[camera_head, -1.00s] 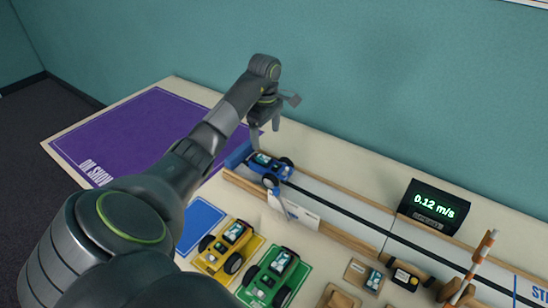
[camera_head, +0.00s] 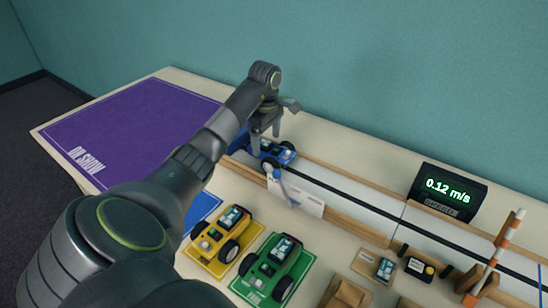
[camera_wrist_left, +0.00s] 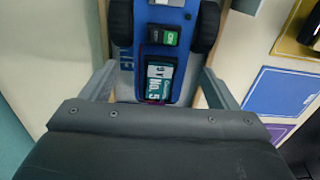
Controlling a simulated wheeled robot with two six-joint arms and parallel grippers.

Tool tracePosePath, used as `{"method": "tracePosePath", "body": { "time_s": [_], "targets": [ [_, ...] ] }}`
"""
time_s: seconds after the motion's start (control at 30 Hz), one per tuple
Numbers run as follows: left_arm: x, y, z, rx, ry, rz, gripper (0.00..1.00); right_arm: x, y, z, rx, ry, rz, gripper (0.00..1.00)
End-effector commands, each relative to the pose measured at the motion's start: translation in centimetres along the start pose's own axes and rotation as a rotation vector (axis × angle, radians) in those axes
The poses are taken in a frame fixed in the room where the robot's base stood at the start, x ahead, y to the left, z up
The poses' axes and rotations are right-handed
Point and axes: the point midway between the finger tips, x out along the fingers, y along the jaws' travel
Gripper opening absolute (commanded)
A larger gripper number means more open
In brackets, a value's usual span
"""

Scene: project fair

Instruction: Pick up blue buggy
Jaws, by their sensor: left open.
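The blue buggy (camera_head: 279,151) with dark wheels stands on the white track at its left end. My left gripper (camera_head: 264,136) is open and points down over the rear part of the buggy, hiding some of it. In the left wrist view, the blue buggy (camera_wrist_left: 176,14) lies between the two spread fingers of my left gripper (camera_wrist_left: 158,72). A label reading "No. 5" and a small green switch show on its top. Gaps show between the fingers and the body there. My right gripper is not in view.
A yellow buggy (camera_head: 213,243) and a green buggy (camera_head: 268,271) stand in front of the track (camera_head: 345,203). A speed display (camera_head: 447,191) stands behind it. A small white sign (camera_head: 301,198) is at the track's front edge. The purple mat (camera_head: 130,130) is clear.

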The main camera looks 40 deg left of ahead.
Motion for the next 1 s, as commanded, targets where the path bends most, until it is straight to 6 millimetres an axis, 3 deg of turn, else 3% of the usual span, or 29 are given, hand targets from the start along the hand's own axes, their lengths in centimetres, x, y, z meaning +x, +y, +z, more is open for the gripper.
{"method": "tracePosePath", "body": {
  "time_s": [0.3, 0.6, 0.9, 1.0],
  "targets": [
    [4.4, -0.1, 0.2, -0.001, -0.002, -0.004, 0.82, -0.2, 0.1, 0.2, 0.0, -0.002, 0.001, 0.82],
    [4.9, 0.0, 0.2, 0.0, -0.001, -0.002, 0.81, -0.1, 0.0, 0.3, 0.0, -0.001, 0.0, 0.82],
    [4.8, 0.0, 0.1, 0.0, -0.001, -0.001, 0.41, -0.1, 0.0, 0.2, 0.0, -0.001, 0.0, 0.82],
    [4.8, 0.0, 0.1, 0.0, 0.0, 0.0, 0.37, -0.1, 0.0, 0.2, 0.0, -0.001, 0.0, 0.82]
  ]
}}
